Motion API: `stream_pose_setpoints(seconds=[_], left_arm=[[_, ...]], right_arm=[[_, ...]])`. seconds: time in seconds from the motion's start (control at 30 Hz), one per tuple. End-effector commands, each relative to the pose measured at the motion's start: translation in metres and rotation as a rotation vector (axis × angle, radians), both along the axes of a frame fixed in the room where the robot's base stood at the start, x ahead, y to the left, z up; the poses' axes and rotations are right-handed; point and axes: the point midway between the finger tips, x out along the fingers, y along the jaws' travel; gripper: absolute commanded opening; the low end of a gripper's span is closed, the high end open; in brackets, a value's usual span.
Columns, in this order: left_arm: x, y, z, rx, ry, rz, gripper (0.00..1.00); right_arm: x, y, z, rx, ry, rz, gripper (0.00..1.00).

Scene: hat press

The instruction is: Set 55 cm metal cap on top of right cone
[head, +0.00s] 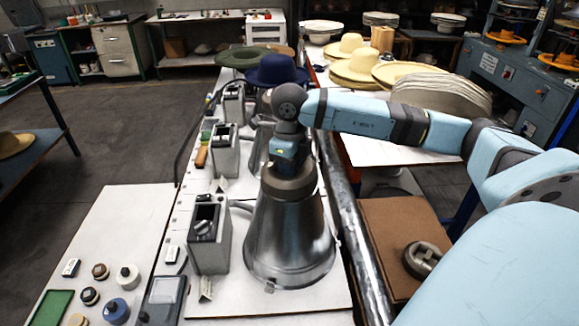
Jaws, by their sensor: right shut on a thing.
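The nearest metal cone (290,238) stands upright on the white bench, wide at the base and shiny. A dark grey metal cap (291,186) is at the cone's narrow top. My right gripper (289,164) points down from above and is shut on this cap. The cap looks level and in line with the cone; I cannot tell whether its full weight rests there. The gripper and wrist hide part of the cap's upper side. My left gripper is not in view.
Another round metal piece (422,258) lies on a brown board (385,222) at the right. A navy hat (277,70) and a green hat (243,57) stand behind. A grey control box (209,240) is left of the cone. A metal pipe (350,235) runs along its right.

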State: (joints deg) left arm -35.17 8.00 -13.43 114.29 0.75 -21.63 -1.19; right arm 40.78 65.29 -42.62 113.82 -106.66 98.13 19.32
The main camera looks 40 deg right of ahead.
Motion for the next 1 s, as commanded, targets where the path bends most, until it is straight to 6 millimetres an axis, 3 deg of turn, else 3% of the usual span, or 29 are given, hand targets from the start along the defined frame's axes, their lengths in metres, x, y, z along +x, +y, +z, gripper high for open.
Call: stream_pose_setpoints(seconds=[0.97,1.0], left_arm=[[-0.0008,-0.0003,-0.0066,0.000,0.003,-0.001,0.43],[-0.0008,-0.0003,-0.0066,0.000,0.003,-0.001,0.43]], right_arm=[[0.0005,-0.0001,-0.0012,0.000,-0.003,0.000,0.00],[0.0005,-0.0002,-0.0012,0.000,-0.003,0.000,0.28]])
